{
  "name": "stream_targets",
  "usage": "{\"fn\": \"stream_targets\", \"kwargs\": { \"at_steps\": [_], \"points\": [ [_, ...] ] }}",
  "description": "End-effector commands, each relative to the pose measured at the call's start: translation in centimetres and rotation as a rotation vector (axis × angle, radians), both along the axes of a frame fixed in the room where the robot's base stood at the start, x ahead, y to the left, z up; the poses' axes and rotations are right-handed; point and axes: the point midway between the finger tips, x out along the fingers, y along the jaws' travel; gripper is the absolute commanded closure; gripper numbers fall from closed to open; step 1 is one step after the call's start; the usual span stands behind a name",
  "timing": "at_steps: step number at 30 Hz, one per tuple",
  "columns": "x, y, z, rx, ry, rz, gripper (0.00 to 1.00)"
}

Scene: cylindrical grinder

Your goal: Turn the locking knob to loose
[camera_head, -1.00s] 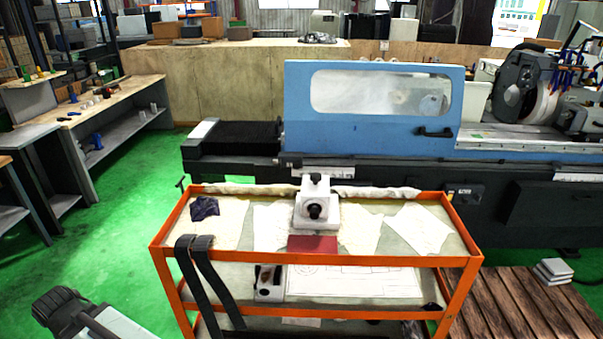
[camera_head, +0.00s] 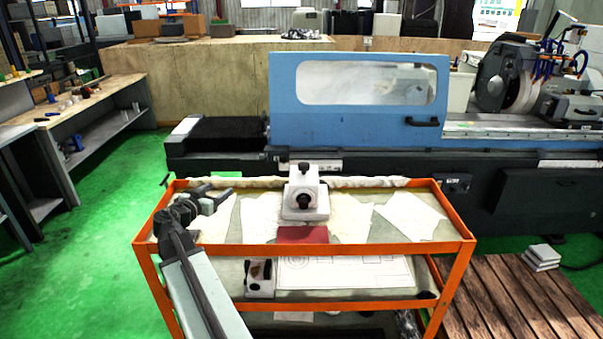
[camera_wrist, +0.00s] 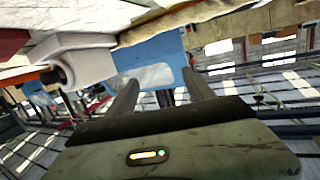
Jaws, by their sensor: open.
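A white block-shaped device with black knobs stands on the top shelf of the orange cart. Its front black knob (camera_head: 304,200) faces me and another black knob (camera_head: 304,168) sits on its top. I cannot tell which one is the locking knob. My gripper (camera_head: 218,197) is over the left part of the cart's top, left of the device and apart from it. In the wrist view the two dark fingers (camera_wrist: 160,92) are spread with nothing between them. The white device (camera_wrist: 85,62) shows there at upper left, tilted, with a black knob (camera_wrist: 52,77) sticking out.
The orange cart (camera_head: 350,244) has raised rims. A red pad (camera_head: 303,235) lies in front of the device, with white cloths (camera_head: 412,216) around. A small white block (camera_head: 260,279) and a drawing (camera_head: 350,272) lie on the lower shelf. The blue grinder (camera_head: 360,127) stands behind.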

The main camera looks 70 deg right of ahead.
Motion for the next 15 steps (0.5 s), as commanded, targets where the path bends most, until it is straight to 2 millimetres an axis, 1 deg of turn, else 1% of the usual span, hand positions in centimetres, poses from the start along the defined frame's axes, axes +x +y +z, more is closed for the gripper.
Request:
{"fn": "stream_targets", "kwargs": {
  "at_steps": [1, 2, 3, 6, 9, 10, 12, 15],
  "points": [
    [-4.5, -4.5, -0.2, -0.042, 0.004, -0.075, 0.38],
    [-6.9, -6.5, 0.1, -0.066, 0.01, -0.109, 0.38],
    [-9.9, -8.8, 0.5, -0.095, 0.018, -0.151, 0.38],
    [-15.7, -12.6, 1.3, -0.148, 0.039, -0.227, 0.38],
    [-19.2, -14.6, 1.8, -0.176, 0.053, -0.27, 0.38],
    [-19.8, -14.9, 1.9, -0.181, 0.055, -0.277, 0.38],
    [-20.5, -15.2, 2.0, -0.187, 0.059, -0.285, 0.38],
    [-20.6, -15.3, 2.1, -0.188, 0.059, -0.286, 0.38]
  ]
}}
